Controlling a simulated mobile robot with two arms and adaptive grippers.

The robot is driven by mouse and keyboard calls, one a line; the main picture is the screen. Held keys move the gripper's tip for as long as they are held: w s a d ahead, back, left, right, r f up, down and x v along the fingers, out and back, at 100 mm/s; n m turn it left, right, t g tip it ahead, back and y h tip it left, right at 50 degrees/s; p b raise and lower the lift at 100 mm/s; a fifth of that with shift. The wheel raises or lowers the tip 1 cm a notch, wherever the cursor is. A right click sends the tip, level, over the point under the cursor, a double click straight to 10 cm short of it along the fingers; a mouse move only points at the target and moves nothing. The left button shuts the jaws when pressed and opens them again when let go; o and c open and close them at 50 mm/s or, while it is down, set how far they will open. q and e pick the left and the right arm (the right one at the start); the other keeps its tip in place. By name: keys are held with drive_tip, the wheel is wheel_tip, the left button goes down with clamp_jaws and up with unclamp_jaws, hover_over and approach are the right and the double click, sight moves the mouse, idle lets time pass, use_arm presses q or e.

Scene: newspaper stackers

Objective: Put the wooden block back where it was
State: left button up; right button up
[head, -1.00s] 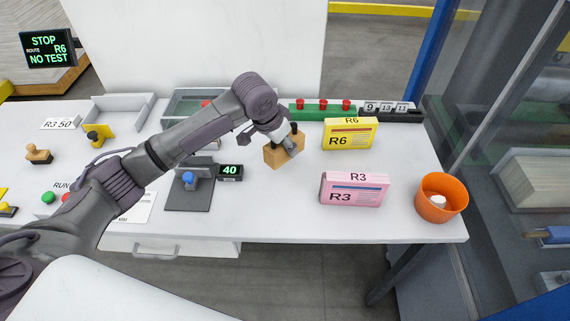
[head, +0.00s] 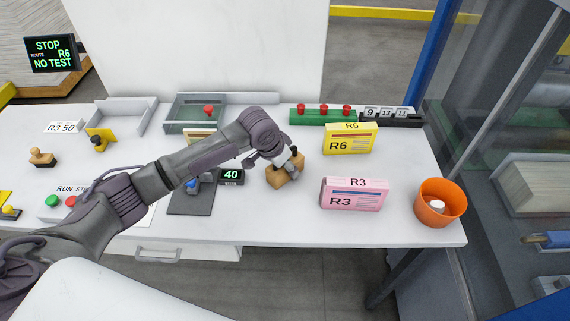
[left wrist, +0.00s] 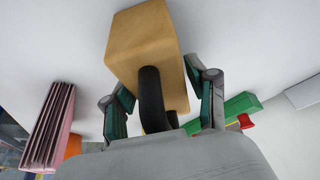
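The wooden block (head: 285,174) is a tan block on the right half of the white table, below my left gripper (head: 287,161). I cannot tell whether it touches the table or hangs just above it. In the left wrist view the block (left wrist: 143,42) shows with a dark curved handle (left wrist: 152,100) pointing towards the camera. The two fingers of my left gripper (left wrist: 160,95) stand on either side of the block's handle end. My right gripper is not in view.
A yellow R6 box (head: 349,139) and a pink R3 box (head: 353,194) stand to the right. An orange cup (head: 440,204) is near the right edge. A green strip with red knobs (head: 322,116) lies behind. A "40" display (head: 231,176) is left of the block.

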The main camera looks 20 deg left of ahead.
use_arm(q)
drive_tip(key=shift+o, duration=0.5)
drive_tip(key=shift+r, duration=0.2)
drive_tip(key=b+v, duration=0.1)
drive_tip(key=v, duration=1.1)
